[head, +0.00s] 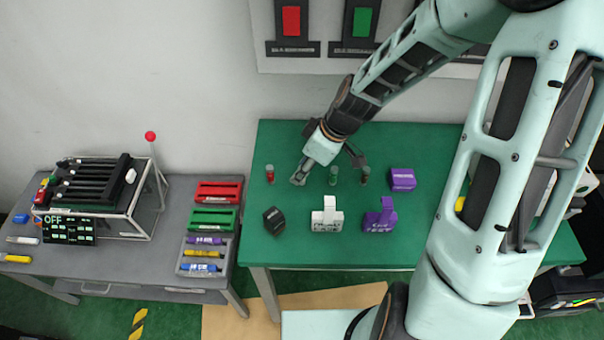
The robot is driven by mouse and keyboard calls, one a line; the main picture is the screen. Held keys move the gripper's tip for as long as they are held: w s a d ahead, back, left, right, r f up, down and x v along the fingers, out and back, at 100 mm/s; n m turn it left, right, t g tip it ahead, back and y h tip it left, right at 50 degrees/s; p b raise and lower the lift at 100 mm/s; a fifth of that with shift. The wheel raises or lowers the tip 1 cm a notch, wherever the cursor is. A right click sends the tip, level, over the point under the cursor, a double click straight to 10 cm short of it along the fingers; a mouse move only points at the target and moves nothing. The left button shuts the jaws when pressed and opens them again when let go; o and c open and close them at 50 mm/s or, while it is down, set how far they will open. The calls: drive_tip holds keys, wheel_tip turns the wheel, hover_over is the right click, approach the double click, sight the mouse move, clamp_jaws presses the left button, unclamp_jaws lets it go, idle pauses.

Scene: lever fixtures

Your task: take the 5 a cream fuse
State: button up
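I cannot make out for certain a 5 A cream fuse. A pale whitish cylinder (22,240) lies at the left end of the grey bench, but its marking is too small to read. A tray (178,262) on that bench holds a purple fuse-like cylinder (204,240), a yellow one (204,254) and a blue one (199,267). My gripper (299,180) is over the back left of the green table, between a small red cylinder (270,174) and a green one (333,176), far from the grey bench.
The green table (290,255) also bears a black block (273,221), a white fixture (327,216), a purple fixture (380,217) and a purple box (402,180). A red-knobbed lever rig (151,136) and an "OFF" display (68,229) stand on the grey bench.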

drive_tip(key=shift+a+f, duration=0.15)
drive_tip(key=shift+f, duration=0.2)
clamp_jaws()
